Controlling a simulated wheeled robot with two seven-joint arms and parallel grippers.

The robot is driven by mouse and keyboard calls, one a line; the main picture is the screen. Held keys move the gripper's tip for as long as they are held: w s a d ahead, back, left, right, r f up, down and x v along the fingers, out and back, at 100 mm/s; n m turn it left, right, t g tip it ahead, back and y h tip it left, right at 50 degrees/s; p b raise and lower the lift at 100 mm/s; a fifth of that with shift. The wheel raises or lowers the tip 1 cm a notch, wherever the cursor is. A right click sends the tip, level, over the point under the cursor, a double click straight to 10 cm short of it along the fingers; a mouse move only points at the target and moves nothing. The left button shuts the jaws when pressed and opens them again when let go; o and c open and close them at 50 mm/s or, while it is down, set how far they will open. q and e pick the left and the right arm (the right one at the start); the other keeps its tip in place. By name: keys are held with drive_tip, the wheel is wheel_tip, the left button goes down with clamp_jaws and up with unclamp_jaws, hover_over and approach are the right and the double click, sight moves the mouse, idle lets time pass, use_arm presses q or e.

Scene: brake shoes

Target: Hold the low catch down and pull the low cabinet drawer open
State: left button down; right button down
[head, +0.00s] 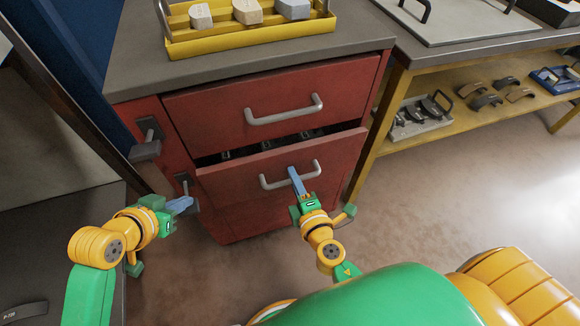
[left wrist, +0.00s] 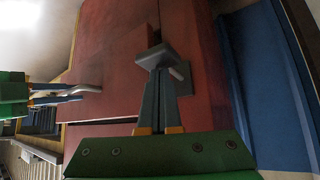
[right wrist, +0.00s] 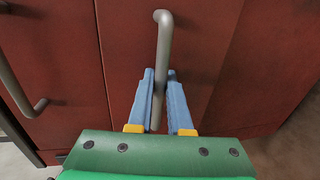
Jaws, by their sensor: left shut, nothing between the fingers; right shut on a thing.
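The low drawer (head: 240,200) of the red cabinet stands partly open, with a dark gap along its top edge and some items inside. My right gripper (head: 295,175) is shut on its grey bar handle (head: 275,184); the right wrist view shows the blue fingers around the handle bar (right wrist: 163,42). The low catch (head: 184,180) is a dark lever on the cabinet's left front strip. My left gripper (head: 186,204) is shut and empty at this catch. In the left wrist view its fingertips meet the grey catch (left wrist: 152,57), partly hiding it; exact contact is hard to tell.
The upper drawer (head: 270,105) is closed, with its own catch (head: 147,140) at left. A yellow tray (head: 250,38) with several blocks stands on the cabinet top. A workbench with a lower shelf (head: 450,125) stands at right. The floor in front is open.

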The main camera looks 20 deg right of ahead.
use_arm(q)
drive_tip(key=shift+f, duration=0.1)
use_arm(e)
drive_tip(key=shift+s, duration=0.55)
drive_tip(key=c, duration=1.1)
unclamp_jaws()
drive_tip(key=shift+c, duration=0.2)
drive_tip(key=v, duration=1.2)
